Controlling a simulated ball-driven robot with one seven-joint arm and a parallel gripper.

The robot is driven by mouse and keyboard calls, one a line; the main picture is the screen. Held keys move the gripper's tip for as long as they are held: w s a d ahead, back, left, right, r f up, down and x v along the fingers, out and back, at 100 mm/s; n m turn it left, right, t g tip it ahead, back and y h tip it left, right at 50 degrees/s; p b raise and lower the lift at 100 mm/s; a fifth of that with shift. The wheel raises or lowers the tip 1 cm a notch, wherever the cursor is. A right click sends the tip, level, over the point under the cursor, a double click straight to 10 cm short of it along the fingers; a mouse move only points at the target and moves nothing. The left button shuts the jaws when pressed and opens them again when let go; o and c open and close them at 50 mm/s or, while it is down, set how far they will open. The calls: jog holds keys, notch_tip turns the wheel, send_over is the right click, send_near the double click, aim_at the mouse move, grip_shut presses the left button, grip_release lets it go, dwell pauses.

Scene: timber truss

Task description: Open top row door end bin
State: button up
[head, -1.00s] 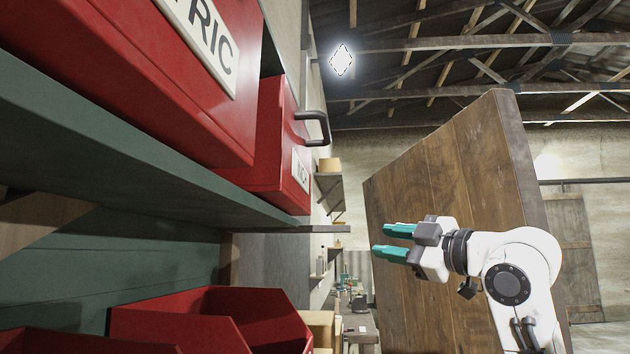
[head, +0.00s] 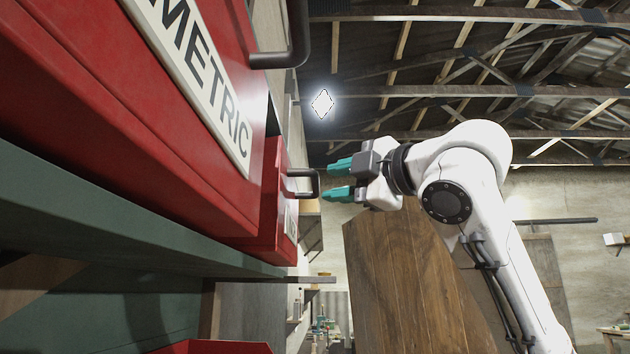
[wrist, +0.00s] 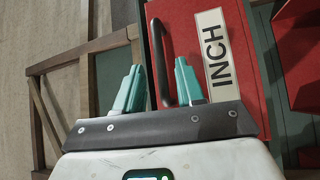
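A red bin with a white INCH label (wrist: 214,56) fills the upper part of the wrist view. The same bin is the farther red bin (head: 270,205) on the upper shelf in the head view. Its dark bar handle (head: 316,184) sticks out to the right and also shows in the wrist view (wrist: 156,50). My gripper (head: 332,181) is open and empty, with teal fingers pointing at the handle. In the wrist view the handle's lower part shows between the fingers of my gripper (wrist: 158,82). I cannot tell whether they touch it. The bin front looks shut.
A nearer red bin labelled METRIC (head: 215,100) with its own handle (head: 290,50) sits left on the same green shelf (head: 120,235). Another red bin (head: 215,347) shows below. A brown wooden panel (head: 405,270) stands under and behind my arm.

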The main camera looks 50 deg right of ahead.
aim_at(316, 187)
jog(key=w, duration=0.2)
jog(key=w+p, duration=0.1)
jog(key=w, duration=0.3)
jog(key=shift+d+r, duration=0.4)
grip_shut()
